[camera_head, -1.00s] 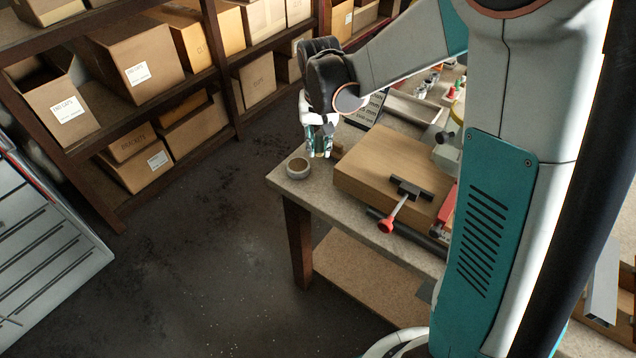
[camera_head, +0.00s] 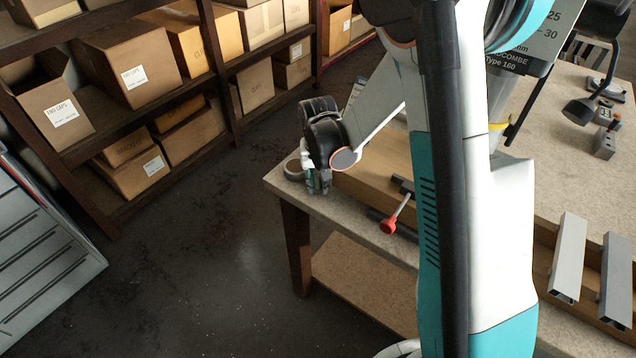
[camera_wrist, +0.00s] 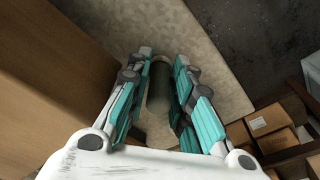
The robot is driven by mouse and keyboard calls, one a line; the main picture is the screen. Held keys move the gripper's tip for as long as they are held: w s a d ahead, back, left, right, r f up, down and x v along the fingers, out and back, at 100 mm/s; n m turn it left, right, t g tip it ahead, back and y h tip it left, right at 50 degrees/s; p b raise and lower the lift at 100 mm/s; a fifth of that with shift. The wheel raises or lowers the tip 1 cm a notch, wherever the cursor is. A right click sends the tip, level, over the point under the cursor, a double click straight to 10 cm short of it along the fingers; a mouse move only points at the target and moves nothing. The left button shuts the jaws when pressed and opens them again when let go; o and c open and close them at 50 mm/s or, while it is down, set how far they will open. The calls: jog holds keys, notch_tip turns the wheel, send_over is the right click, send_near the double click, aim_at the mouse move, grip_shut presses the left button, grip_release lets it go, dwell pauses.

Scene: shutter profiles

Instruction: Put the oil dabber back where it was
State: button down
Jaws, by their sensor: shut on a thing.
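My gripper (camera_head: 319,188) is at the near left corner of the workbench in the head view. In the wrist view its two teal fingers (camera_wrist: 163,65) are closed on a dark, grey-green cylinder, which I take to be the oil dabber (camera_wrist: 158,92). The dabber points away from the wrist, over the pale bench top. In the head view my fingers hide it. A round grey cup (camera_head: 292,168) stands on the bench corner, just behind and left of my gripper and partly covered by it. I cannot tell whether the dabber touches the bench.
The workbench (camera_head: 345,215) has a wooden block (camera_head: 375,165) close right of my gripper; it fills the left of the wrist view (camera_wrist: 45,85). A red-handled clamp (camera_head: 389,224) lies along its front. Shelves with cartons (camera_head: 140,75) stand beyond open floor. Metal profiles (camera_head: 568,255) lie at right.

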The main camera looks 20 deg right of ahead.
jog(key=c, duration=1.7)
grip_release()
jog(key=shift+f, duration=0.1)
jog(key=s+r+n+t+p, duration=0.15)
jog(key=s+r, duration=0.35)
jog(key=r, duration=0.6)
jog(key=s+r+t+p, duration=0.15)
jog(key=s+r, duration=0.35)
jog(key=r, duration=0.7)
jog(key=shift+s+r+n+t, duration=0.4)
jog(key=shift+s+r+t, duration=0.1)
jog(key=shift+s, duration=1.65)
jog(key=shift+s+r+n+t, duration=0.35)
jog(key=shift+s+r+t, duration=0.15)
jog(key=shift+s, duration=1.65)
jog(key=shift+s+r+n+t, duration=0.4)
jog(key=shift+s+r, duration=0.15)
jog(key=shift+s, duration=1.6)
